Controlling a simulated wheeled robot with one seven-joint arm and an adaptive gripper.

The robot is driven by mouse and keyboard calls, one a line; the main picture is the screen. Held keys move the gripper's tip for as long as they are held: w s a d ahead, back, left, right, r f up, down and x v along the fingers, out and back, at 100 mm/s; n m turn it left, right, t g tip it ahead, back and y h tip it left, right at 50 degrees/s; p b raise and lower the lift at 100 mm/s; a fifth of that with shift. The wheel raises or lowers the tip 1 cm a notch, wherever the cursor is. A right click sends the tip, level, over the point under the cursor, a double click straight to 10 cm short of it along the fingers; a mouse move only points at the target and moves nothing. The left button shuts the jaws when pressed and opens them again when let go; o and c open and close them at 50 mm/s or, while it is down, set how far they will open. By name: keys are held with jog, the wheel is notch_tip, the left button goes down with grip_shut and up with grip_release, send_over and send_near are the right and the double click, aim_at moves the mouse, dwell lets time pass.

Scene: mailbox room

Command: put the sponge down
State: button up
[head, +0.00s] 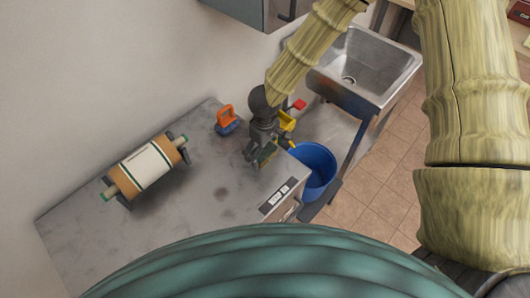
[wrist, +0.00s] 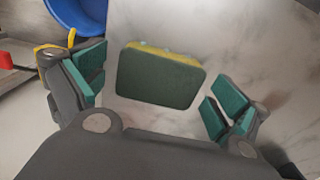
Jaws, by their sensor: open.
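The sponge (wrist: 158,80), dark green with a yellow layer along its far edge, is on the grey counter between my fingers in the wrist view. My gripper (wrist: 160,95) is open, with a visible gap between each teal finger pad and the sponge. In the head view, the sponge (head: 265,155) shows at the fingertips of my gripper (head: 260,150), near the counter's right edge. The wrist view does not make clear whether the sponge lies fully flat.
A blue bucket (head: 315,168) stands just off the counter's right edge. A metal sink (head: 370,62) is farther back. The counter's middle is clear.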

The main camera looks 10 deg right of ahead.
aim_at(265, 151)
notch_tip(265, 151, up, 11)
jog(key=b, duration=0.1)
dwell(0.3)
jog(key=shift+f, duration=0.15)
